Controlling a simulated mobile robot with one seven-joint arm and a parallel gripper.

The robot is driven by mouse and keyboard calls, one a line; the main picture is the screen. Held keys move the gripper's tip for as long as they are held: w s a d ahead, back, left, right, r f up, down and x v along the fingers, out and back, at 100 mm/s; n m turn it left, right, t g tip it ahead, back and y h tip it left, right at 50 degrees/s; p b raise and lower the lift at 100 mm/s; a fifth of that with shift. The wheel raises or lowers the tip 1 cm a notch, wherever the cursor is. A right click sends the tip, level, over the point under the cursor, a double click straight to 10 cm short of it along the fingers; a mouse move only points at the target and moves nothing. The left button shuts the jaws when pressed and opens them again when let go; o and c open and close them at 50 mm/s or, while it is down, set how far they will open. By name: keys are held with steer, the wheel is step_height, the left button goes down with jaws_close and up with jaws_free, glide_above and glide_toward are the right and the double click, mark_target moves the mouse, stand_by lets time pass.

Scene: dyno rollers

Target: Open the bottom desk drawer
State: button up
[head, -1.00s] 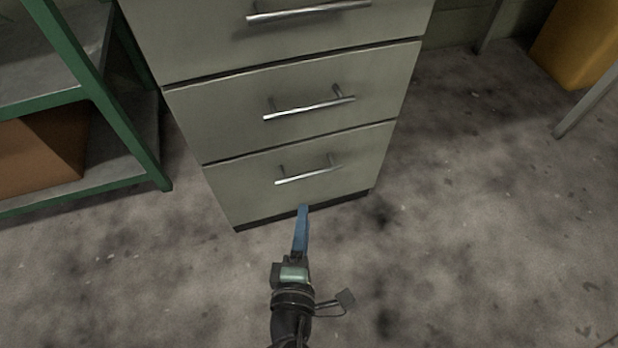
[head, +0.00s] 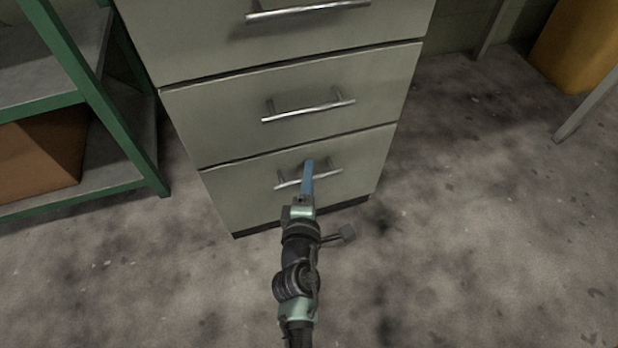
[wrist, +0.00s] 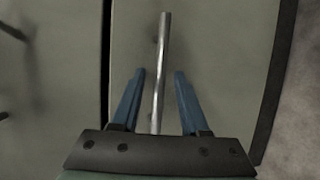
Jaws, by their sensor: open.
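The bottom drawer (head: 235,197) of the grey desk unit is shut, its front nearly flush with the drawer above. Its silver bar handle (head: 328,175) runs across the front, and my gripper (head: 308,166) covers its middle in the head view. In the wrist view the handle (wrist: 164,50) runs up and down the picture, its lower part between the two blue fingers of my gripper (wrist: 159,85). The fingers are open, one on each side of the bar, with gaps. I cannot tell how deep the bar lies between them.
The middle drawer (head: 220,115) and the one above have similar bar handles and are shut. A green-framed shelf (head: 100,115) with a brown box (head: 45,155) stands at the left. The floor (head: 470,210) to the right is clear. A yellow object (head: 580,45) is at the back right.

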steer(key=shift+c, duration=0.2)
jaws_close()
stand_by(1.3)
